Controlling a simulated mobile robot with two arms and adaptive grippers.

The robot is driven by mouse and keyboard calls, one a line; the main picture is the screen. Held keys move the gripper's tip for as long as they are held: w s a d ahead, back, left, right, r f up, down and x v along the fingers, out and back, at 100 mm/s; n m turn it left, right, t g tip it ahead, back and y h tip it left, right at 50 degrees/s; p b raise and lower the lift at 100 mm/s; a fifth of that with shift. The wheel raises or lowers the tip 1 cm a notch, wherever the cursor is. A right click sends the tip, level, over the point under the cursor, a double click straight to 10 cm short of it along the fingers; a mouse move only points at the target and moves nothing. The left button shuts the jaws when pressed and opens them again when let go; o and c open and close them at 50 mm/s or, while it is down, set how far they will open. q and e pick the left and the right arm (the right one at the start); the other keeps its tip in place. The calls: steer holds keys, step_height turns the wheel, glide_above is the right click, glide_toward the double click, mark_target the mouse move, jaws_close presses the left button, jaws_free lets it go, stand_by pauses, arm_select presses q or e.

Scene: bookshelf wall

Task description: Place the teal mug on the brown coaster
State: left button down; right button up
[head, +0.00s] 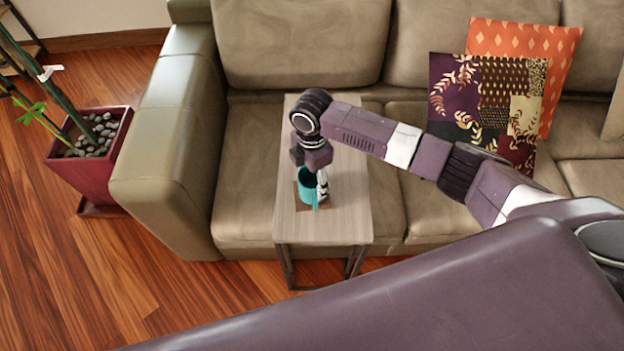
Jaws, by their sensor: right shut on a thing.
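The teal mug (307,187) is upright over the small wooden side table (340,226), its upper part partly hidden by my right gripper. The brown coaster (302,206) shows as a dark patch at the mug's base, mostly covered by it. I cannot tell whether the mug touches the coaster or is just above it. My right gripper (318,177) points down from above and is shut on the mug. My left gripper is not in view.
A beige sofa (300,45) stands behind and around the table. Patterned cushions (480,95) lie on its right side. A potted plant in a red planter (90,165) stands at the left. The table's front part is clear.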

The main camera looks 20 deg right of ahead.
steer(key=shift+f, duration=0.15)
steer(key=o, duration=1.4)
steer(key=shift+f, duration=0.1)
step_height(320, 180, up, 12)
steer(key=shift+r, duration=0.2)
